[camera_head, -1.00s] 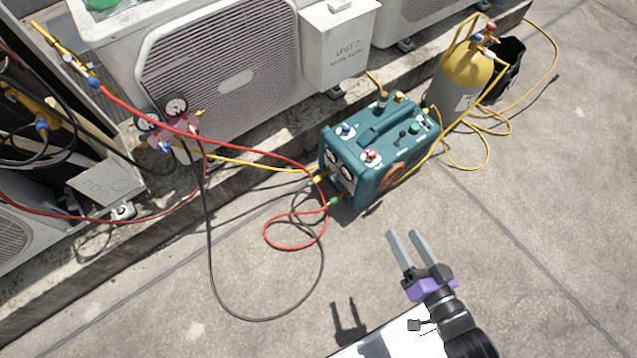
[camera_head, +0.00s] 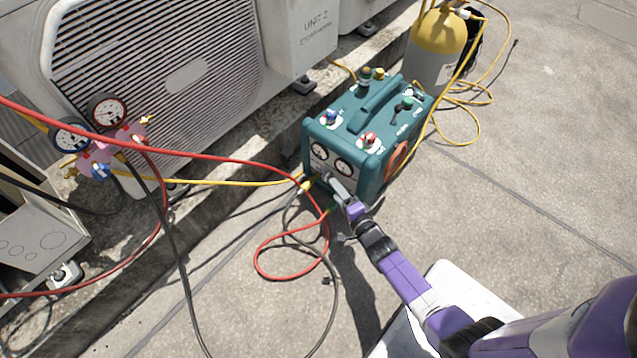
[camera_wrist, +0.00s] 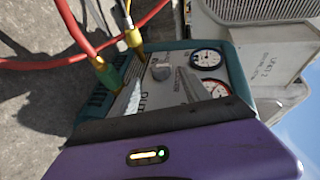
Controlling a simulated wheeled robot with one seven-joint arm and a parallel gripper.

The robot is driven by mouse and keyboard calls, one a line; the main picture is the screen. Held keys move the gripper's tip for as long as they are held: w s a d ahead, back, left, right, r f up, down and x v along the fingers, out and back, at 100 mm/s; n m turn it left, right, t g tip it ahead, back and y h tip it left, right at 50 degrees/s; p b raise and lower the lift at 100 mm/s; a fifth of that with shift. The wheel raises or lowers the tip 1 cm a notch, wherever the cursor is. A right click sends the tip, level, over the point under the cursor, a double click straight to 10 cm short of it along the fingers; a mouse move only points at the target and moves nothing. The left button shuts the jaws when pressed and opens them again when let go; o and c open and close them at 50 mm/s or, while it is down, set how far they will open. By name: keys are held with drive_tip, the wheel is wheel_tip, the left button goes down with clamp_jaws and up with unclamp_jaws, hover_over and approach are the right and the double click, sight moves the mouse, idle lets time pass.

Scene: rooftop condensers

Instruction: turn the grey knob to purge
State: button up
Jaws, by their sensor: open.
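The teal recovery machine (camera_head: 345,137) stands on the concrete, its front panel with two gauges facing my arm. In the wrist view the small grey knob (camera_wrist: 161,70) sticks out of the machine's pale front panel (camera_wrist: 175,58), beside the two gauges. My gripper (camera_wrist: 160,90) is open, with one finger to each side of the knob's line; I cannot tell whether either finger touches it. In the head view my gripper (camera_head: 335,184) is close in front of the lower panel and largely hides the knob. The knob's setting is not readable.
Yellow and red hoses (camera_wrist: 128,30) join the panel close beside my fingers. A red hose (camera_head: 262,262) and a black hose loop on the ground. The gauge manifold (camera_head: 108,150) hangs at left, a yellow-topped cylinder (camera_head: 437,40) stands behind. Concrete at right is clear.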

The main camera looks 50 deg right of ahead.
sight(327, 179)
drive_tip(key=b+x, duration=0.3)
drive_tip(key=x, duration=0.4)
drive_tip(key=shift+w+d, duration=0.15)
drive_tip(key=shift+w, duration=0.1)
drive_tip(key=shift+c, duration=0.2)
clamp_jaws()
